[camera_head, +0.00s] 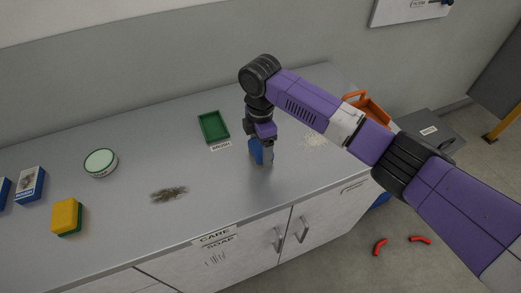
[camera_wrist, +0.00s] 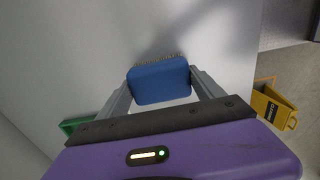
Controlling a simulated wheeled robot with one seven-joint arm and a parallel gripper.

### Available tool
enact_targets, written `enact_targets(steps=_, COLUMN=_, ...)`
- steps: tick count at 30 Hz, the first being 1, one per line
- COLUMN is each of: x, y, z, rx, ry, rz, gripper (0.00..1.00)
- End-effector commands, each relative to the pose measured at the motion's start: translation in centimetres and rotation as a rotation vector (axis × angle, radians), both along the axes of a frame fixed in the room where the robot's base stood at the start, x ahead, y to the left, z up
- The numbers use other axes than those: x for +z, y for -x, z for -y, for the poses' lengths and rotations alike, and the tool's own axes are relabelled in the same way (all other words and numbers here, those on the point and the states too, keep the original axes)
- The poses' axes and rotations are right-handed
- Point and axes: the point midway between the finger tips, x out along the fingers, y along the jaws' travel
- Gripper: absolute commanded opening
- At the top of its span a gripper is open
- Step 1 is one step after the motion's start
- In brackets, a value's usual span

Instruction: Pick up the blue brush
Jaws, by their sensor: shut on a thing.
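The blue brush (camera_wrist: 160,83) is between the two grey fingers of my gripper (camera_wrist: 163,88) in the wrist view, with its bristles showing along the far edge. My gripper is shut on it. In the head view the blue brush (camera_head: 256,152) shows under my wrist, at my gripper (camera_head: 262,158), over the grey counter (camera_head: 220,195). Part of it is hidden by the fingers. I cannot tell whether it touches the counter.
A green tray (camera_head: 213,126) with a label lies behind my gripper. A pale granular patch (camera_head: 314,140) is to the right, a dark debris patch (camera_head: 169,194) to the left. A yellow-green sponge (camera_head: 67,217), round tin (camera_head: 100,162) and box (camera_head: 30,184) stand further left. An orange basket (camera_head: 368,108) is at right.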

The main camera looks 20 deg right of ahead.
Motion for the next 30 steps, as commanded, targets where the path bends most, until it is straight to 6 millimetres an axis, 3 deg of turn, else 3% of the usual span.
enact_targets(steps=8, x=0.9, y=-0.1, z=0.0, rx=0.000, ry=0.000, rz=0.002, gripper=0.33)
enact_targets(steps=13, x=3.2, y=-0.1, z=0.0, rx=0.001, ry=-0.001, rz=0.004, gripper=0.33)
enact_targets(steps=27, x=15.8, y=-0.2, z=0.1, rx=0.001, ry=0.003, rz=0.006, gripper=0.33)
enact_targets(steps=30, x=17.6, y=-0.1, z=0.1, rx=0.000, ry=0.003, rz=0.004, gripper=0.33)
